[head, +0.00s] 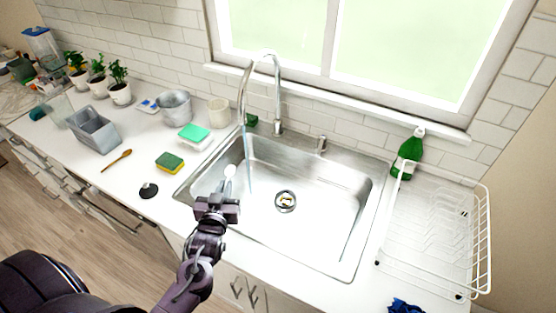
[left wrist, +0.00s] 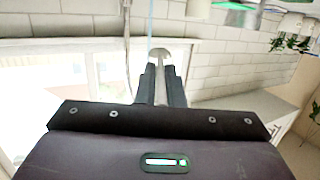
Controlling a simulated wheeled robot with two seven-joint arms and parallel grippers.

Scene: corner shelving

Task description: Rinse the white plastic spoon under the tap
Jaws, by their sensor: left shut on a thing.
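My left gripper (head: 222,198) is over the left front part of the sink (head: 335,235), shut on the white plastic spoon (head: 230,172). The spoon's pale bowl end points away from me, toward the tap side. In the left wrist view the spoon (left wrist: 160,56) sticks out between the two fingers of my left gripper (left wrist: 160,85). The tap (head: 278,95) is a tall curved metal spout at the back of the sink. A thin stream of water (head: 248,165) falls from it, just right of the spoon in the head view. I cannot tell whether the water touches the spoon. My right gripper is not in view.
A drain (head: 285,201) lies in the sink floor. Left are a yellow-green sponge (head: 170,162), a wooden spoon (head: 117,160), a grey caddy (head: 94,130) and a metal pot (head: 174,106). Right are a green bottle (head: 409,150) and a white dish rack (head: 482,235).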

